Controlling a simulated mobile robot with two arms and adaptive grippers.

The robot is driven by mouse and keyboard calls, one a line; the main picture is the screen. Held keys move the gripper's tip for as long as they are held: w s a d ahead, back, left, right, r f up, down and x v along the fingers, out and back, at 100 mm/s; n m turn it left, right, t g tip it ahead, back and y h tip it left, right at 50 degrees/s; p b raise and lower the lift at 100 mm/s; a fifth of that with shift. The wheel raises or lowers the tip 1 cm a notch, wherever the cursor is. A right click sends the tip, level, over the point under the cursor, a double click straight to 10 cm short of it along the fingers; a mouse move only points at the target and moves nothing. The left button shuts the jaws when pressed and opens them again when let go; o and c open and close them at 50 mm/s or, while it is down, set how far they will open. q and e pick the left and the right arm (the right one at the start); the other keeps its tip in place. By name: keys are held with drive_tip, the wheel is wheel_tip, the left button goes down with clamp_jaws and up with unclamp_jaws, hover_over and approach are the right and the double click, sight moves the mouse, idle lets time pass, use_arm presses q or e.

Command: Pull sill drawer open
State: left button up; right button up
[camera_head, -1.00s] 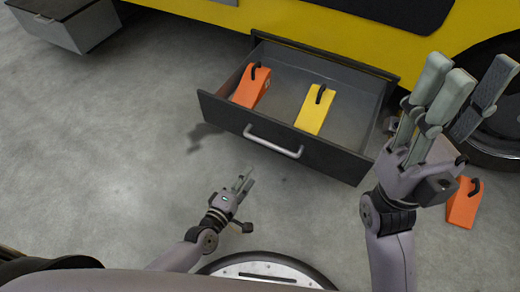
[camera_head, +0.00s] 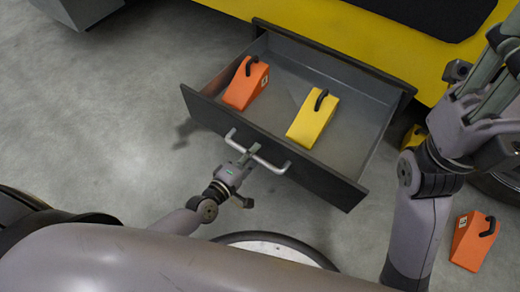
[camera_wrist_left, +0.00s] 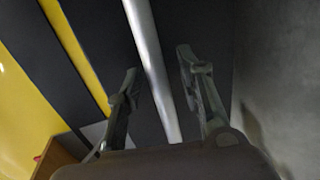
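The dark sill drawer (camera_head: 349,190) stands pulled out below the yellow vehicle side. An orange wedge block (camera_head: 244,88) and a yellow one (camera_head: 312,122) lie in it, each with a black loop handle. The silver bar handle (camera_head: 270,164) is on the drawer's front. My left gripper (camera_head: 250,152) is at this handle. In the left wrist view, the handle bar (camera_wrist_left: 150,70) runs between the two spread fingers (camera_wrist_left: 157,66), with gaps visible on both sides. My right gripper (camera_head: 490,75) is raised right of the drawer, partly cut off by the picture edge, away from the handle.
An orange wedge block (camera_head: 472,242) lies on the floor at the right. Another yellow one (camera_head: 414,136) is partly hidden behind my right arm. A grey box (camera_head: 85,8) juts from the vehicle at upper left. The grey floor (camera_head: 90,130) left of the drawer is clear.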

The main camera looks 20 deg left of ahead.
use_arm(q)
drive_tip(key=shift+c, duration=0.6)
clamp_jaws()
idle(0.3)
drive_tip(key=shift+w, duration=0.1)
